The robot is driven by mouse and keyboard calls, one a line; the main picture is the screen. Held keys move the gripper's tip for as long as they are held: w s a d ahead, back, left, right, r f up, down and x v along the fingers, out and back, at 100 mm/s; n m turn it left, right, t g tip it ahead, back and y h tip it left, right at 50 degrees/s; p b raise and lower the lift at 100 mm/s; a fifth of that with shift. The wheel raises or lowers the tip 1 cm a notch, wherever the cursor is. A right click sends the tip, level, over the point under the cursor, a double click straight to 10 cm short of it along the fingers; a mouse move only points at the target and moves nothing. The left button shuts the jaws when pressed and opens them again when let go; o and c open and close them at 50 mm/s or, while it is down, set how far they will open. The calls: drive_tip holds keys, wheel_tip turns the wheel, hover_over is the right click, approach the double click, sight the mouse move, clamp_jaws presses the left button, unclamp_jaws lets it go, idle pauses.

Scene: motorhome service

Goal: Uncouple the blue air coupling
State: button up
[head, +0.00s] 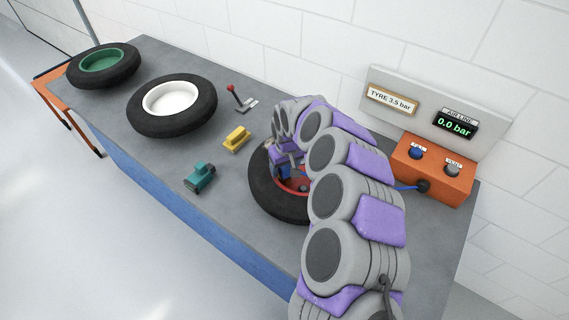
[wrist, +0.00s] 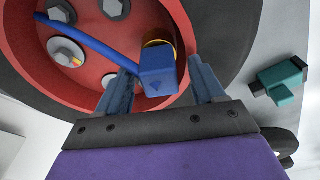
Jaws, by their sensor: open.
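The blue air coupling (wrist: 157,70) sits on a brass-coloured valve at the red wheel hub in the wrist view. A blue hose (wrist: 85,45) runs from it across the hub to the upper left. My gripper (wrist: 162,80) is open, with one finger on each side of the coupling. I cannot tell whether the fingers touch it. In the head view the tyre with the red hub (head: 265,195) lies on the bench, and my arm hides much of it. My gripper (head: 287,168) is over that hub, and the coupling is hard to make out there.
An orange control box (head: 433,172) with a blue and a grey knob stands at the bench's right end. The air line display (head: 455,123) reads 0.0 bar.

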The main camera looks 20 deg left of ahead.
clamp_jaws()
idle(1.0)
drive_tip(key=shift+r+p, duration=0.35)
drive_tip(key=shift+r, duration=0.3)
idle(0.4)
drive_tip(key=c, duration=0.5)
unclamp_jaws()
clamp_jaws()
